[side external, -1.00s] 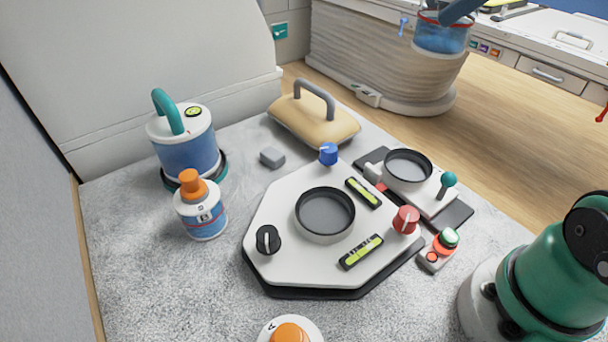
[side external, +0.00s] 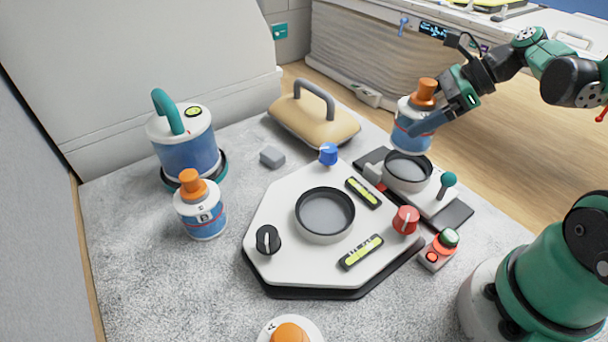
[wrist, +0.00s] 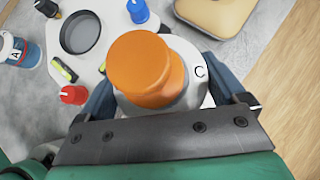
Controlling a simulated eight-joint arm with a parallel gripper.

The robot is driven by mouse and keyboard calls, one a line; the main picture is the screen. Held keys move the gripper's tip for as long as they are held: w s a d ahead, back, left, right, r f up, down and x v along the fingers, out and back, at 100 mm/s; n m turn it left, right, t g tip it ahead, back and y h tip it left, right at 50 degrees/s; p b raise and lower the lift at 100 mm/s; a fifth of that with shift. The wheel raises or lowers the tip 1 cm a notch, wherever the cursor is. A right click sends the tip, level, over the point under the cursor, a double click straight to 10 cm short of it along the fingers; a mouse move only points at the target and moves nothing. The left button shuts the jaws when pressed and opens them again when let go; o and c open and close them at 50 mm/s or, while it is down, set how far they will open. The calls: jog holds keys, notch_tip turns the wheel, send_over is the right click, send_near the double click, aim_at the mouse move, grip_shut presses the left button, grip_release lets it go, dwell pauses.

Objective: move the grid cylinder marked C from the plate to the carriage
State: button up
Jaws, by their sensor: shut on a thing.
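The grid cylinder marked C (side external: 408,128) is white and blue with an orange cap; its letter shows in the wrist view (wrist: 200,75). My gripper (side external: 428,118) is shut on it, one finger on each side in the wrist view (wrist: 162,95). The cylinder is nearly upright, over the carriage (side external: 432,202), a white slider with a dark-rimmed round cup (side external: 408,172). Its base overlaps the cup's far rim in the side view; I cannot tell whether they touch. The eight-sided white plate (side external: 285,215) has an empty dark-rimmed cup (side external: 325,213) in its middle.
Blue (side external: 328,154), red (side external: 405,220) and black knobs and two levels stand on the plate. A teal-topped lever (side external: 448,181) rises by the carriage cup. Another orange-capped cylinder (side external: 202,212), a handled canister (side external: 185,150) and a tan handled block (side external: 313,122) stand around.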

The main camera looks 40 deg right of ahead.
jog(key=shift+f, duration=1.8)
jog(key=shift+f, duration=0.3)
jog(key=o, duration=1.4)
jog(key=shift+r, duration=0.1)
jog(key=shift+r, duration=0.2)
jog(key=v, duration=1.2)
jog(key=shift+r, duration=0.1)
